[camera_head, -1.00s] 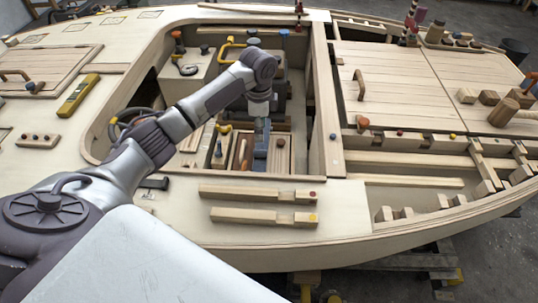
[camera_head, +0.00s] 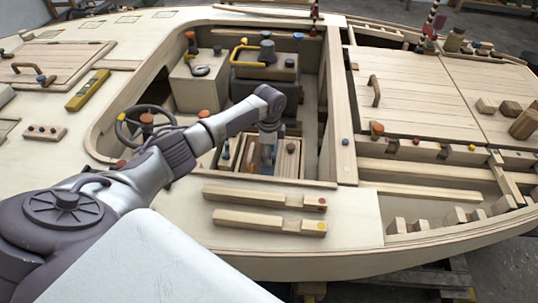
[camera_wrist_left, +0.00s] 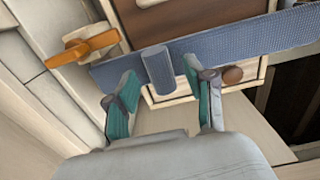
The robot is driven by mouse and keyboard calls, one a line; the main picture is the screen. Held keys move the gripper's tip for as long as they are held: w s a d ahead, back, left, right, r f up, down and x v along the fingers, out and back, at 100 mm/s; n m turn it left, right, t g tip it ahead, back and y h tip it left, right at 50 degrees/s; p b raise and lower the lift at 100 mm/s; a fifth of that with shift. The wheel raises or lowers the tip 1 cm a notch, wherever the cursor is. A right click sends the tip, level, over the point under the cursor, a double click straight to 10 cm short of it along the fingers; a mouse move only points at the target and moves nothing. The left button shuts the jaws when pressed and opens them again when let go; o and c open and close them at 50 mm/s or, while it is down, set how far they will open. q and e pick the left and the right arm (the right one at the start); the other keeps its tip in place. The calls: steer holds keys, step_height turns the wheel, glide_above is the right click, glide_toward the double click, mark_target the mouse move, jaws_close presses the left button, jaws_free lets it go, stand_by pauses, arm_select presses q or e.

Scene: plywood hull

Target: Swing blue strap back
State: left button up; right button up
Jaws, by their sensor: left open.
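The blue strap (camera_wrist_left: 245,45) runs slantwise across the upper part of the left wrist view, over a wooden box front. A blue-grey cylindrical grip (camera_wrist_left: 158,70) stands out from it. My left gripper (camera_wrist_left: 160,88) is open, with one teal-padded finger on each side of the grip; I cannot tell whether either finger touches it. In the head view my left gripper (camera_head: 268,148) reaches down into the cockpit well, and only a small blue part of the strap (camera_head: 267,169) shows below it. My right gripper is out of view.
An orange turn latch (camera_wrist_left: 82,46) is left of the strap and a round brown knob (camera_wrist_left: 232,75) is right of the fingers. The well's wooden walls are close around. Two notched wooden bars (camera_head: 265,197) lie on the near deck. A steering wheel (camera_head: 145,122) stands at the left.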

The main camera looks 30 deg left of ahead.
arm_select(q)
steer(key=shift+f, duration=0.6)
jaws_close()
